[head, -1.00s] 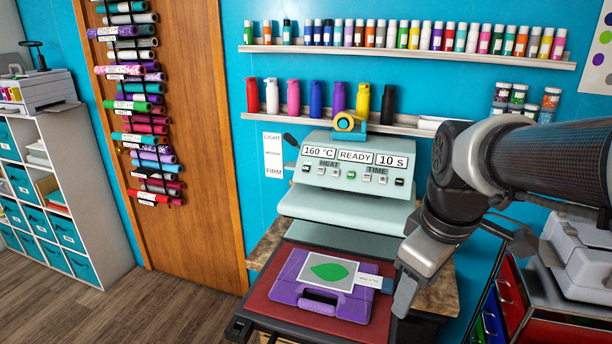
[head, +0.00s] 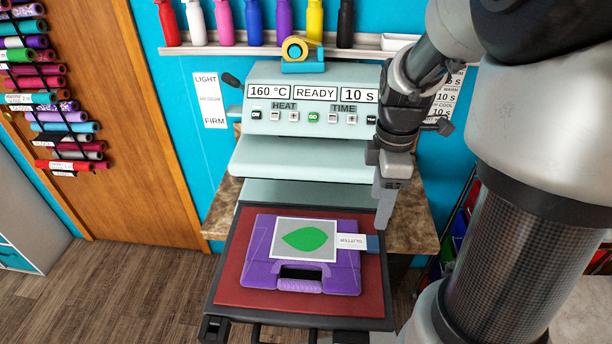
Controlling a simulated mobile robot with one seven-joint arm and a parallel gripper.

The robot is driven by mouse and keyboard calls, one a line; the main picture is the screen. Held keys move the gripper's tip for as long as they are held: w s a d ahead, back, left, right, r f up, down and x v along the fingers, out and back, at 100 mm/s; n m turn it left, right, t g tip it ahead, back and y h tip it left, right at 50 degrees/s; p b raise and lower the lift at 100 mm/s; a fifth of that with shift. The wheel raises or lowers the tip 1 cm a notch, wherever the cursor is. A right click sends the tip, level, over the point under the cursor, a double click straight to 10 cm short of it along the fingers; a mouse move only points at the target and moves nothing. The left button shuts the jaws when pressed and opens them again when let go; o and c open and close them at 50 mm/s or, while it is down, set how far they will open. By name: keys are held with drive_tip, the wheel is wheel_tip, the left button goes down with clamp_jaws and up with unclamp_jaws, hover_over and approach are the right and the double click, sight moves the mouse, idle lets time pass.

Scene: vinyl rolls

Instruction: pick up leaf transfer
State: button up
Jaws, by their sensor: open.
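The leaf transfer (head: 305,239) is a pale grey sheet with a green leaf on it. It lies flat on a purple bag-like item with a handle cut-out (head: 259,272), on the dark red pad of the heat press (head: 228,290). A white tag reading GLITTER (head: 352,241) with a blue end sticks out at its right edge. My gripper (head: 384,222) points down just right of the tag's blue end, apart from the leaf sheet. It looks empty; its fingers are seen edge-on and overlap.
The press's upper platen and control panel (head: 310,113) stand behind the pad, showing 160 °C, READY and 10 s. A tape roll (head: 296,49) sits on top. A shelf of bottles (head: 215,49) runs along the wall. Vinyl rolls (head: 50,82) hang on the left.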

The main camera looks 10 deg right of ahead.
sight(370, 242)
drive_tip(key=f, duration=1.2)
drive_tip(key=shift+w+d+f, duration=0.1)
drive_tip(key=shift+w+f, duration=0.1)
drive_tip(key=shift+f, duration=0.1)
drive_tip(key=shift+c, duration=0.4)
drive_tip(key=c, duration=1)
